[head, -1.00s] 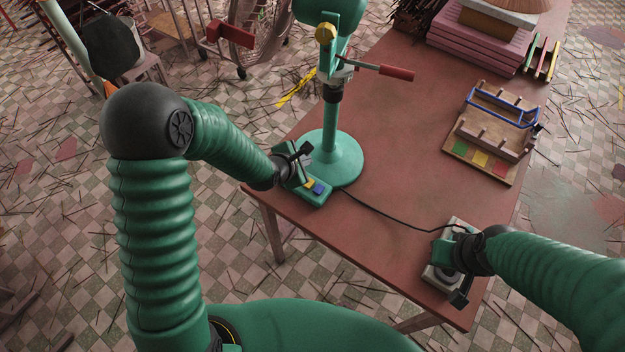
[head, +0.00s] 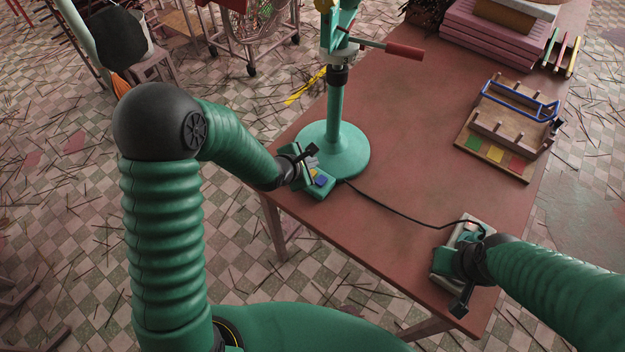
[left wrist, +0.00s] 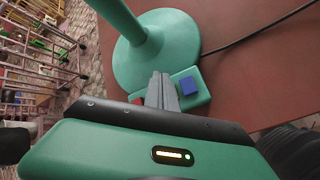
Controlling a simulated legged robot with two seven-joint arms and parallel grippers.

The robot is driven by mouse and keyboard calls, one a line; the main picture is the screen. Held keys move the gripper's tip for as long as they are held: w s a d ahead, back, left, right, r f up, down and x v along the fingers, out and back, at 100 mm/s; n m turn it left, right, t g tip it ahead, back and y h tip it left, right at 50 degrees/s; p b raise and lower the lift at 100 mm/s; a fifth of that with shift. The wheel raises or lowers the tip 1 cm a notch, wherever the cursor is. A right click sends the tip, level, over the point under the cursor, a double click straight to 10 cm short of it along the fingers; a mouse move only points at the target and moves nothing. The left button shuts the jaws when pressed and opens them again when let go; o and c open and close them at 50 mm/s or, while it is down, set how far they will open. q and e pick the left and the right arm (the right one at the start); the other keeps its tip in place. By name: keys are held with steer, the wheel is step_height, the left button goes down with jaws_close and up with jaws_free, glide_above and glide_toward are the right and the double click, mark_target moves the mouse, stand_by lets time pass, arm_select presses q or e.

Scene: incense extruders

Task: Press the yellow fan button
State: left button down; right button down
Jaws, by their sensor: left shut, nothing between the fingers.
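The teal button panel (head: 318,192) sits at the table's near left edge, beside the extruder's round base. Its blue button (head: 321,181) shows clearly, with a sliver of the yellow button (head: 312,173) beside it. My left gripper (head: 309,163) is shut and empty, its tips at the panel. In the left wrist view the shut fingers (left wrist: 162,92) lie between the blue button (left wrist: 188,86) and a red button (left wrist: 137,100). They hide the yellow button there, so I cannot tell whether they touch it. My right gripper (head: 460,258) is over a pale box; its fingers are unclear.
The teal extruder (head: 336,105) with a red-handled lever (head: 405,52) stands behind the panel. A caged fan (head: 262,30) stands on the floor beyond. A black cable (head: 400,213) runs to the pale box (head: 478,222). A wooden rack (head: 512,125) is at right. The table's middle is clear.

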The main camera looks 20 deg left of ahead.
arm_select(q)
steer(key=shift+f, duration=0.85)
steer(key=shift+f+b, duration=0.25)
steer(key=shift+b, duration=0.1)
steer(key=shift+a+f, duration=0.15)
steer(key=shift+a, duration=0.6)
steer(key=shift+d, duration=0.65)
steer(key=shift+a, duration=0.5)
arm_select(e)
steer(key=shift+a+f, duration=0.45)
steer(key=shift+f, duration=0.1)
arm_select(q)
steer(key=shift+d, duration=0.35)
arm_select(e)
steer(key=shift+d+f, duration=0.1)
steer(key=shift+d, duration=0.2)
arm_select(q)
steer(key=shift+a, duration=0.2)
arm_select(e)
steer(key=shift+a, duration=0.2)
arm_select(q)
steer(key=shift+d+f, duration=0.15)
steer(key=shift+f, duration=0.15)
arm_select(e)
steer(key=shift+d, duration=0.1)
